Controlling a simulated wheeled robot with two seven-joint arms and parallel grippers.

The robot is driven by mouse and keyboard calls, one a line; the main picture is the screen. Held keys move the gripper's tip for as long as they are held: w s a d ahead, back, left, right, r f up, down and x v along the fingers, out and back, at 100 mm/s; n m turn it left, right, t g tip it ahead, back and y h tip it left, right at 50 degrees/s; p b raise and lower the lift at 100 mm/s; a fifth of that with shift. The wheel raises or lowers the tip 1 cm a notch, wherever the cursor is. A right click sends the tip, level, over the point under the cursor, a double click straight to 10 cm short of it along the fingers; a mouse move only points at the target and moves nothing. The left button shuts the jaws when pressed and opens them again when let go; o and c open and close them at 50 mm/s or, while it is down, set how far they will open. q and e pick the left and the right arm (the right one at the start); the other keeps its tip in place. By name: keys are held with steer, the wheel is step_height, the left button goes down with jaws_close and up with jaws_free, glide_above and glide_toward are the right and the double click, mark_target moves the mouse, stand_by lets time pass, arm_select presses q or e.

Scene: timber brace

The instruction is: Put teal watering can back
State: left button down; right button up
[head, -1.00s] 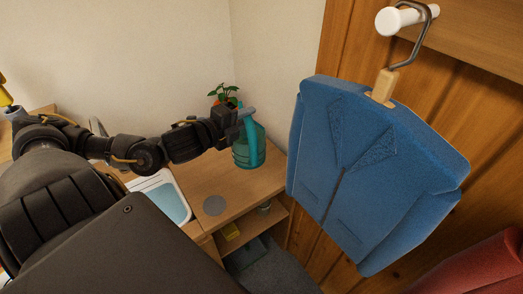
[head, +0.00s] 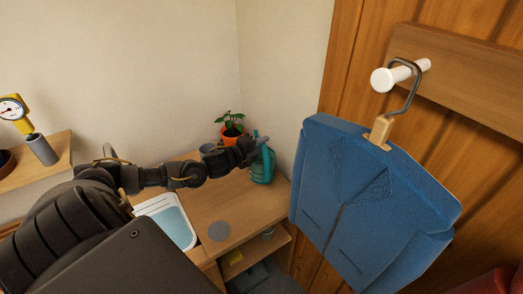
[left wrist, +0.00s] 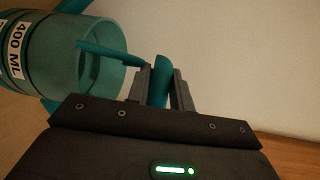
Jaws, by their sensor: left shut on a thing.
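The teal watering can (head: 263,168) is at the back right of the wooden counter (head: 195,188), near the wall corner. My left gripper (head: 250,150) is shut on its handle. The left wrist view shows the handle between the fingers (left wrist: 158,88) and the can's body (left wrist: 100,62) to the left, with a "400 ML" label. I cannot tell whether the can's base touches the counter. A flat grey disc (head: 219,231) lies on the counter, nearer to me than the can. My right gripper is not in view.
A plant in an orange pot (head: 232,131) and a grey bowl (head: 208,149) stand behind my left gripper. A blue jacket (head: 365,200) hangs on a white peg (head: 385,80) to the right. The counter around the disc is clear.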

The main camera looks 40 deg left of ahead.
arm_select(q)
steer(key=shift+w+a+f, duration=0.1)
steer(key=shift+w+f, duration=0.05)
steer(key=shift+f, duration=0.05)
step_height(320, 180, down, 3)
steer(key=shift+f+p, duration=0.1)
steer(key=shift+p, duration=0.6)
steer(key=shift+f, duration=0.1)
steer(key=c, duration=1.7)
jaws_free()
steer(key=shift+f, duration=0.1)
steer(key=o, duration=0.5)
steer(key=shift+c, duration=0.2)
